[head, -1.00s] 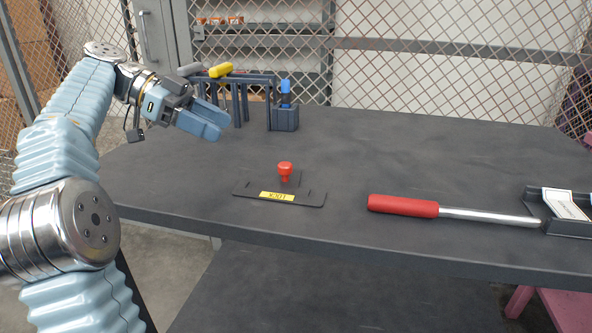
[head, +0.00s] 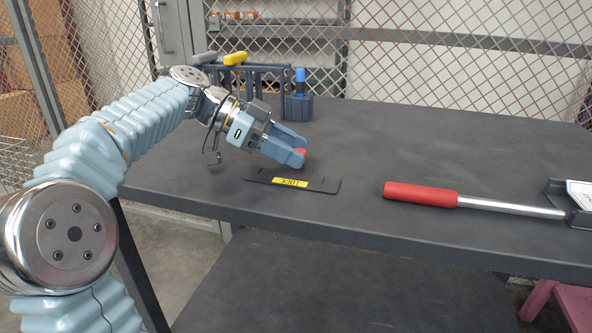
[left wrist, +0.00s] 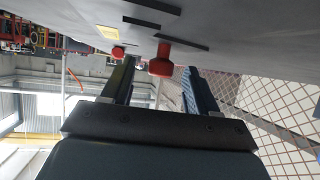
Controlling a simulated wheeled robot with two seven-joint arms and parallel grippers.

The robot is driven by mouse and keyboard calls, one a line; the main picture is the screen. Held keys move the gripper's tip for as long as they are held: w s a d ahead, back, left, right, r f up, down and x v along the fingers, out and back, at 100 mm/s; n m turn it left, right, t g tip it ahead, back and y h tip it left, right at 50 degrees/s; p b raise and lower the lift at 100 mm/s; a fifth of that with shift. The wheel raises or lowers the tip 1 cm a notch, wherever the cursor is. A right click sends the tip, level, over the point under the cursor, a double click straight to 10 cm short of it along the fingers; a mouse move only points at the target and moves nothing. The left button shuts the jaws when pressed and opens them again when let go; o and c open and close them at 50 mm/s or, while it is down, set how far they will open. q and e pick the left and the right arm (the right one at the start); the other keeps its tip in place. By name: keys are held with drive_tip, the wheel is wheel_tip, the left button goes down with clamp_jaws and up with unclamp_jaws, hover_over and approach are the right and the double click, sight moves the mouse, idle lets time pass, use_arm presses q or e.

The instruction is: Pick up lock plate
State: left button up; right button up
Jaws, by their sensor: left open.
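The lock plate (head: 318,184) is a flat dark plate with a yellow "LOCK" label and a red knob (head: 301,157), lying on the grey table. My left gripper (head: 296,152) is at the knob, above the plate, and hides most of the knob in the head view. In the left wrist view the red knob (left wrist: 160,66) shows between the two open fingers, near their tips. I cannot tell whether a finger touches it. My right gripper is out of view.
A torque-wrench-like tool with a red handle (head: 420,194) lies to the right, its bar reaching a dark tray (head: 579,218). A dark rack with a yellow-handled tool (head: 236,58) and a blue holder (head: 298,106) stand behind. The table's middle back is clear.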

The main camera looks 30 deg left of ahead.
use_arm(q)
clamp_jaws()
idle(0.3)
